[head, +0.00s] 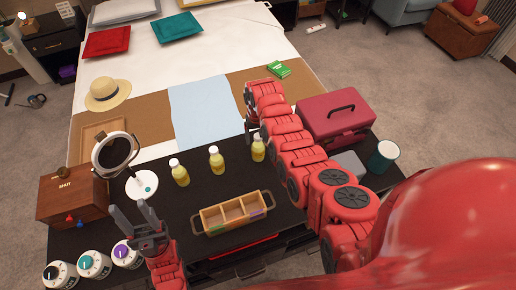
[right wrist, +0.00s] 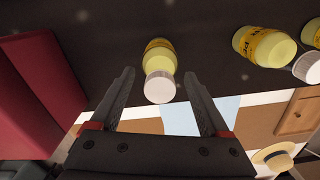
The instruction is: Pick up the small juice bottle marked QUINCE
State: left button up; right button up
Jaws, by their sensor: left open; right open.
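Three small yellow juice bottles with white caps stand in a row on the black counter in the head view: left (head: 180,173), middle (head: 216,160) and right (head: 258,149). Their label words are too small to read there. In the right wrist view, the right bottle (right wrist: 160,58) lies between the spread fingers of my right gripper (right wrist: 160,84), cap toward the gripper; contact is not visible. Its label text is not legible. Another bottle (right wrist: 264,46) shows at the right. My left gripper (head: 140,218) is open and empty over the counter's left part.
A handled wooden tray (head: 237,210) with compartments sits in front of the bottles. A red case (head: 335,118) stands right of my right arm. A round mirror (head: 115,151), a wooden box (head: 72,196) and several dials (head: 95,264) are at the left. The bed (head: 215,65) lies behind.

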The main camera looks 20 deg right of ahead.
grip_shut()
dwell(1.3)
